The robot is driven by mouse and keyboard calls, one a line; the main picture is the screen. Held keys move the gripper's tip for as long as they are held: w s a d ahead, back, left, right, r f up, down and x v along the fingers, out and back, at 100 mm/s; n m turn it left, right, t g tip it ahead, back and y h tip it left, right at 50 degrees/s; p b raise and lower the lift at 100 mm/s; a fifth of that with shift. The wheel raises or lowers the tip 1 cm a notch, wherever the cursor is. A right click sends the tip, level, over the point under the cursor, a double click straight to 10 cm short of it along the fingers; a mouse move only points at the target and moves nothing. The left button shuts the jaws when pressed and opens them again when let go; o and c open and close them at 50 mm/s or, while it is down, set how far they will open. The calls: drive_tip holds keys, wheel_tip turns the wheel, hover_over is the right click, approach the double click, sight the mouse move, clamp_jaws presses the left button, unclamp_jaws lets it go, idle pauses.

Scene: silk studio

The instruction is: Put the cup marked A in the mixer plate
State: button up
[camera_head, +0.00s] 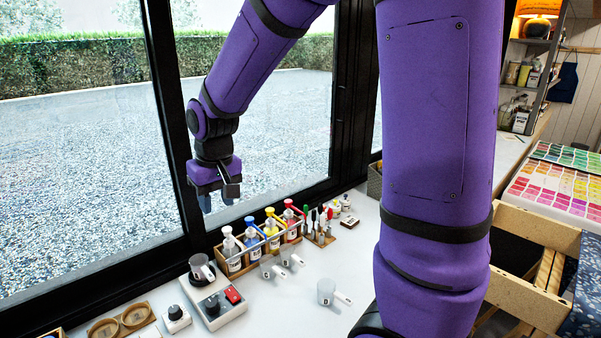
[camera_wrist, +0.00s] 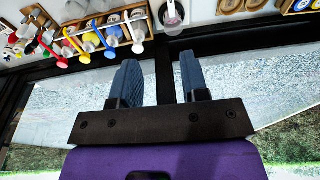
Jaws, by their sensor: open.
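The mixer (camera_head: 228,314) stands on the white counter, with a dark round plate (camera_head: 194,281) at its back left. A small handled cup (camera_head: 201,271) stands in that plate; it also shows in the wrist view (camera_wrist: 172,14). Three clear handled cups stand to the right: one by the bottle rack (camera_head: 267,268), one beside it (camera_head: 287,257) and one nearer the front (camera_head: 326,290). I cannot read which cup is marked A. My gripper (camera_head: 218,200) is open and empty, above and behind the mixer near the window; its fingers (camera_wrist: 160,75) show apart in the wrist view.
A wooden rack (camera_head: 236,268) of pump bottles, white, blue, yellow and red, runs along the window side. A brush holder (camera_head: 320,238) stands beyond it. A small knob box (camera_head: 176,319) and round wooden dishes (camera_head: 104,329) lie left. The black window frame (camera_head: 175,130) is close to my gripper.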

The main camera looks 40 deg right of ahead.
drive_tip(key=s+d+r+t, duration=0.1)
drive_tip(key=s+d+r, duration=0.1)
drive_tip(key=s+r, duration=0.4)
drive_tip(key=s+d+r+t, duration=0.2)
drive_tip(key=s+r, duration=0.4)
drive_tip(key=s, duration=0.9)
drive_tip(key=shift+s+t, duration=0.3)
drive_tip(key=shift+s, duration=0.1)
drive_tip(key=shift+d+r, duration=0.1)
drive_tip(key=shift+c, duration=0.2)
idle(0.7)
